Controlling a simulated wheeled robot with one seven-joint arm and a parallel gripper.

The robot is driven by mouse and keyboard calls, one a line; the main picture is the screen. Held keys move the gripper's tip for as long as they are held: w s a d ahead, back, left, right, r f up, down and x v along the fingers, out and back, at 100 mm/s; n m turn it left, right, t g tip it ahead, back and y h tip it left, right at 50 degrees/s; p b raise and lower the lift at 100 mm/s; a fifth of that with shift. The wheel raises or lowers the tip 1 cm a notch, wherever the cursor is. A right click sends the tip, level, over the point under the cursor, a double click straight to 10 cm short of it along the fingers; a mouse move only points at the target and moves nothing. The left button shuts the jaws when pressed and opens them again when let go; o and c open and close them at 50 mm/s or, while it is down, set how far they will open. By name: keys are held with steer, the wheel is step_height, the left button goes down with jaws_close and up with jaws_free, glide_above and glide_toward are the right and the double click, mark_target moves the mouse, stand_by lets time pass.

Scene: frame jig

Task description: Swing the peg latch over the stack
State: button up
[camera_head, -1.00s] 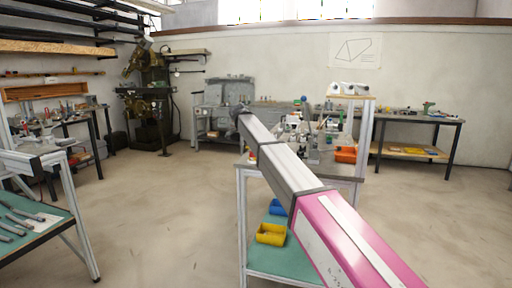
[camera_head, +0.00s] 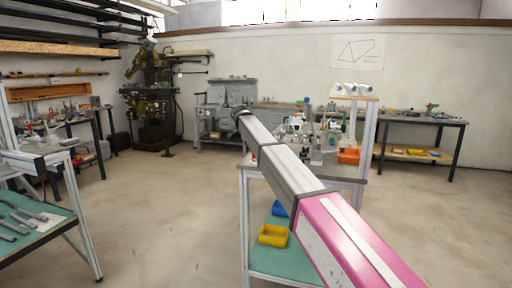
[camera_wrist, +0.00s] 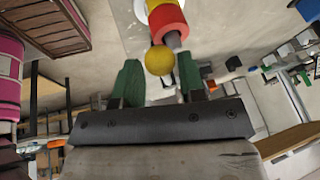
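In the wrist view my gripper (camera_wrist: 160,80) has two green fingers standing apart. A yellow ball-shaped knob (camera_wrist: 159,60) shows between and just beyond the fingertips; I cannot tell whether they touch it. Close behind it are a red ring-like piece (camera_wrist: 167,22) with a grey round end (camera_wrist: 173,40) and a yellow piece (camera_wrist: 157,4) at the top edge. These may be the latch and the stack, but I cannot tell which part is which. In the head view my arm covers my gripper and the area it works in.
In the head view a workbench (camera_head: 372,172) with small parts and an orange bin (camera_head: 348,156) stands behind my arm. Yellow (camera_head: 273,236) and blue (camera_head: 279,209) bins sit on its lower shelf. Another table (camera_head: 50,238) with grey tools is at left. Floor between them is clear.

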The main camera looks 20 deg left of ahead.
steer(key=shift+d, duration=0.1)
steer(key=shift+r, duration=0.3)
steer(key=v, duration=1)
steer(key=shift+s, duration=0.1)
